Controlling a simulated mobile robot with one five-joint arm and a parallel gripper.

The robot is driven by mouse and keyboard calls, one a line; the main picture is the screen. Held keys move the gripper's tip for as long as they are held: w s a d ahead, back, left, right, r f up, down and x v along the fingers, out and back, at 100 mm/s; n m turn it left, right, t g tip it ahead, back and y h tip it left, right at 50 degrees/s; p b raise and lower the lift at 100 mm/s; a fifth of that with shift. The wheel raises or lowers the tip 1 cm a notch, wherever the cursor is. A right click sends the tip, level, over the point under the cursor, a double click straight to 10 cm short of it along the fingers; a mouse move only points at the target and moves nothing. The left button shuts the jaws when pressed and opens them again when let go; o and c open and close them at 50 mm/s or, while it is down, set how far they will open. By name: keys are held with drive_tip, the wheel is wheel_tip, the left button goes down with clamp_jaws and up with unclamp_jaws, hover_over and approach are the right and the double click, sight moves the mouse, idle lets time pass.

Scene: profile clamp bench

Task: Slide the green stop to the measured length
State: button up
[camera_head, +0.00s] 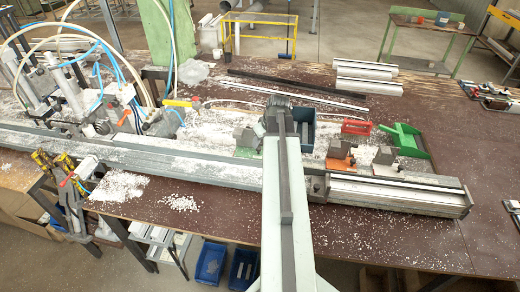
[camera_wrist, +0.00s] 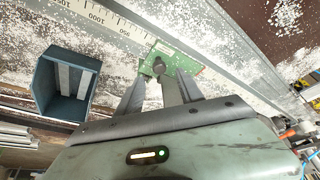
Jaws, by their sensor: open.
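The green stop (camera_wrist: 184,62) sits on the grey rail (camera_wrist: 215,75) in the wrist view, a flat green plate with a dark round knob and a dark upright part. My gripper (camera_wrist: 163,82) is open, with one finger on each side of the dark part; I cannot tell whether either finger touches it. A white measuring scale (camera_wrist: 108,22) runs along the rail, and the stop is close to its printed 950.
A blue bin (camera_wrist: 64,88) stands beside the rail, left of my gripper. In the head view, a red block (camera_head: 356,127) and a green dustpan-like piece (camera_head: 405,138) lie behind the rail's right part. Clamps with hoses stand at left. White chips litter the bench (camera_head: 350,235).

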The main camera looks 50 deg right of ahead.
sight(259, 148)
drive_tip(key=b+x, duration=0.3)
drive_tip(key=x, duration=0.2)
drive_tip(key=shift+f+b, duration=0.2)
drive_tip(key=shift+b, duration=0.2)
drive_tip(key=shift+r, duration=0.1)
clamp_jaws()
idle(0.8)
